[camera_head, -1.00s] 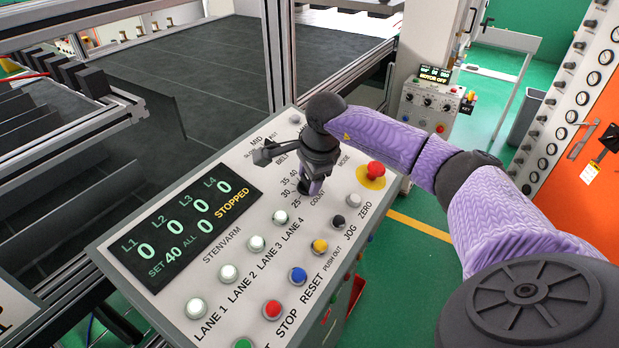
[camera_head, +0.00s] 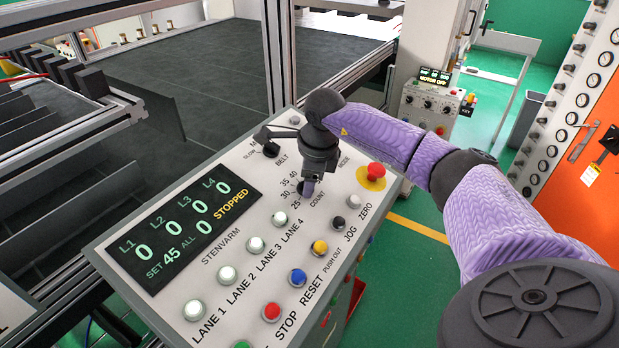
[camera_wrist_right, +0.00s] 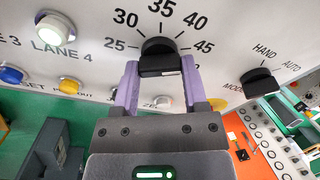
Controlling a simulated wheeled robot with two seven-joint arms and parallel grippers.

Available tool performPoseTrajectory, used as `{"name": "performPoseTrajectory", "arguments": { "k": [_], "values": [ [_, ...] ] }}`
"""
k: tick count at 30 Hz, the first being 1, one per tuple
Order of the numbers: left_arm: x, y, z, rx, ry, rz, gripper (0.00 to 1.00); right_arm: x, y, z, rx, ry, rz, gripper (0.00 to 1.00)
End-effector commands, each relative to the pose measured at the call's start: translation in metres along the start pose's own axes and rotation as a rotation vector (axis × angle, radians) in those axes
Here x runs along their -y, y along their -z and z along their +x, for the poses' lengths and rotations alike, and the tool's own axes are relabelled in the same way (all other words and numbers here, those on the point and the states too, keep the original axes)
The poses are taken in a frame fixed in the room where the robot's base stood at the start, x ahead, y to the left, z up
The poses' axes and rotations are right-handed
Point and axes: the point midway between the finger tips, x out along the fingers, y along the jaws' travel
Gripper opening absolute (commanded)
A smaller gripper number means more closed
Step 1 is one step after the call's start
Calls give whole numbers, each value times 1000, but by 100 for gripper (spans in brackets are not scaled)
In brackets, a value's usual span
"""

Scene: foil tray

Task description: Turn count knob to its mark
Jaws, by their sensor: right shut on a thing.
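The black count knob (camera_head: 302,188) sits on the sloped white control panel, mostly hidden behind my right gripper in the head view. My right gripper (camera_head: 309,190) points down at it with purple fingers. In the right wrist view, the count knob (camera_wrist_right: 160,50) stands between the two fingertips of the right gripper (camera_wrist_right: 160,68), which is shut on its grip bar. Printed numbers 25, 30, 35, 40 and 45 arc around it. I cannot make out its pointer. The display (camera_head: 178,232) reads SET 45, zeros and STOPPED. My left gripper is not in view.
The belt knob (camera_head: 270,150) is just left of my right wrist. A red emergency button (camera_head: 375,171) on yellow is to its right. Lane, reset and stop buttons line the panel's front. The mode knob (camera_wrist_right: 260,82) shows right of the count knob in the wrist view.

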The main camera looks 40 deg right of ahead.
Motion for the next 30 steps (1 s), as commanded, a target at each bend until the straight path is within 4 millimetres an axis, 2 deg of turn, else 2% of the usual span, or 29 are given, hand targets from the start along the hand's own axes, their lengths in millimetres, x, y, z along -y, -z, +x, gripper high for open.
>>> {"name": "performPoseTrajectory", "arguments": {
  "k": [11, 12, 16, 25, 28, 30],
  "values": [
    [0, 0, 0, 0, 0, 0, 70, 1, 0, -1, 3, 3, 3, 0],
    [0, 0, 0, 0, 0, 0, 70, 1, 0, -1, 3, 3, 3, 64],
    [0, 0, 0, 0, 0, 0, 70, 1, 0, -1, 2, 2, 2, 91],
    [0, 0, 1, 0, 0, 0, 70, 1, 0, -3, 1, 2, 2, 91],
    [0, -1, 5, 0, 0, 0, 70, 1, 0, -19, 3, 4, 0, 91],
    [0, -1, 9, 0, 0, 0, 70, 1, 0, -37, 4, 6, 1, 91]
  ]
}}
